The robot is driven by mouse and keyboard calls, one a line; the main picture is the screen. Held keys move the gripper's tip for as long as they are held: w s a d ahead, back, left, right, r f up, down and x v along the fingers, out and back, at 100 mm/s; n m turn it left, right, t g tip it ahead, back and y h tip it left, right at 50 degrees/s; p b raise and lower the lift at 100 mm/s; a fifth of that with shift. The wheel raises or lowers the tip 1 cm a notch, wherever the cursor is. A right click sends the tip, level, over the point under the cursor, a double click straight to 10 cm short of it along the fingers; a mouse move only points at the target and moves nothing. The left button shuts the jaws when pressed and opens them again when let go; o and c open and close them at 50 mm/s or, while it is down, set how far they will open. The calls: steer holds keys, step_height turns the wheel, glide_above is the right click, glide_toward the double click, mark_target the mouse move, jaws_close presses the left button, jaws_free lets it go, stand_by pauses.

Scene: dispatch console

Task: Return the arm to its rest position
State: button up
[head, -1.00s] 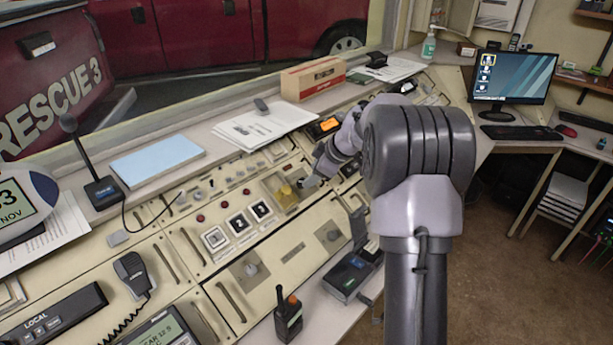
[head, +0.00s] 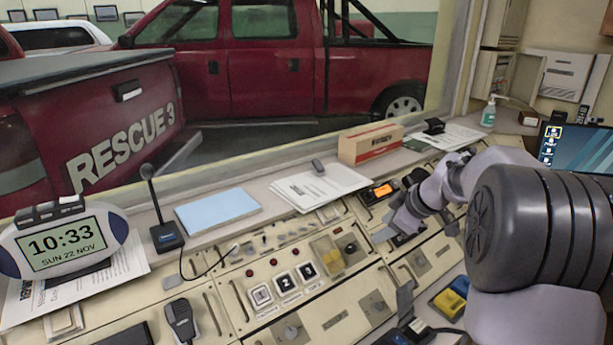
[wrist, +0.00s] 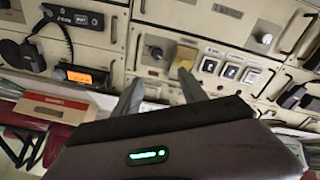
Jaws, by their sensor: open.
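My gripper (wrist: 160,92) shows in the wrist view as two grey fingers apart, with nothing between them. It is over the cream console, near small switches and a yellow cover (wrist: 185,57). In the head view my arm comes in from the right, bent, and its end (head: 386,234) hangs low over the console right of the numbered buttons (head: 285,283). The fingertips are small there, and I cannot tell whether they touch the panel.
A cardboard box (head: 370,143), papers (head: 319,186) and a blue pad (head: 217,209) lie on the ledge behind. A desk microphone (head: 166,235) and clock (head: 66,245) stand left. A monitor (head: 580,150) is right.

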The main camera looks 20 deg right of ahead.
steer(key=s+a+r+m, duration=0.4)
steer(key=s+a, duration=0.6)
steer(key=a, duration=0.1)
steer(key=s+a+r+m, duration=0.3)
steer(key=s+a+m, duration=0.1)
steer(key=s+a, duration=0.65)
steer(key=s+a+f+m, duration=0.1)
steer(key=s+a+m, duration=0.1)
steer(key=s, duration=0.3)
steer(key=s+a+f+m+g, duration=0.1)
steer(key=s+a+f+m, duration=0.1)
steer(key=s, duration=0.3)
steer(key=shift+f+m, duration=0.3)
steer(key=shift+m, duration=0.3)
